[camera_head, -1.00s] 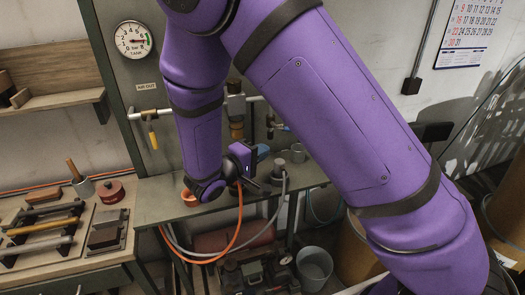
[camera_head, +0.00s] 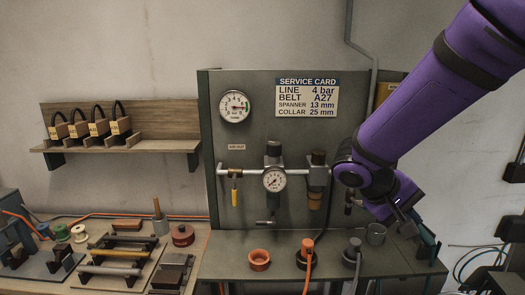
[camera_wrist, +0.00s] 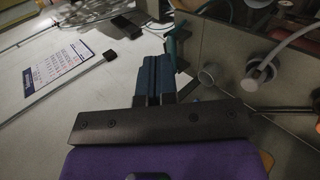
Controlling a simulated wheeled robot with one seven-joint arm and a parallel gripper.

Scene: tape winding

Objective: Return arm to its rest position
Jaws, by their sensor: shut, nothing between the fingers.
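My gripper (camera_wrist: 153,76) shows in the wrist view with its two dark blue fingers together and nothing between them. In the head view my purple arm enters from the upper right and bends down. Its end is in front of the right side of the grey service panel (camera_head: 240,150), above the right part of the bench (camera_head: 220,262). The fingertips are hard to make out in the head view. In the wrist view the fingers point past a grey cup (camera_wrist: 210,73) and a teal item (camera_wrist: 178,42), apart from both.
A pressure gauge (camera_head: 274,179), a pipe and filter bowls are on the panel close to my arm. An orange cup (camera_head: 259,260) and hose fittings stand on the bench. A shelf (camera_head: 120,142) with padlocks and a tool tray lie left.

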